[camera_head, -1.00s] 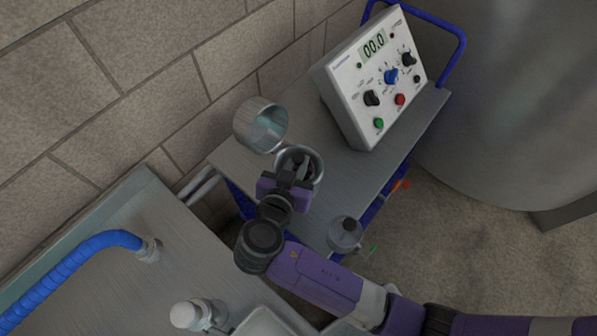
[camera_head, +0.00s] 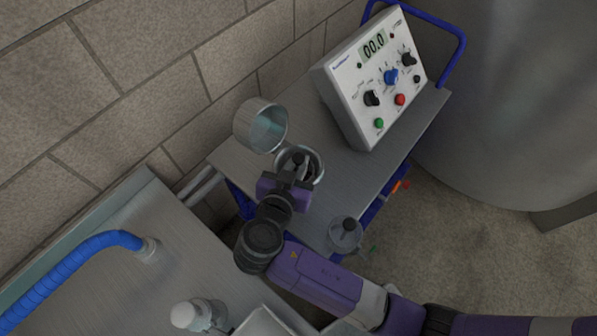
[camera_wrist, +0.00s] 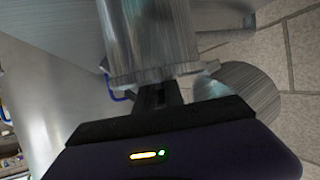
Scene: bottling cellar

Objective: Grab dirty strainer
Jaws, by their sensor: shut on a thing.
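My gripper (camera_head: 298,172) is over the near side of the cart, with its fingers at the mouth of a round metal vessel (camera_head: 318,162). In the wrist view my gripper (camera_wrist: 155,93) is shut on the strainer (camera_wrist: 150,40), a grey metal cylinder with a toothed-looking rim. The fingers meet it at this rim. In the head view my fingers and wrist cover most of the vessel's mouth, so I cannot tell how far the strainer sits inside it. Dirt on the strainer is too small to make out.
An open metal cup (camera_head: 257,124) stands close beside the vessel, towards the wall. A knobbed metal lid (camera_head: 345,236) lies at the cart's near corner. A white control box (camera_head: 372,80) stands at the far end of the cart (camera_head: 325,205). A large tank (camera_head: 520,100) rises at right.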

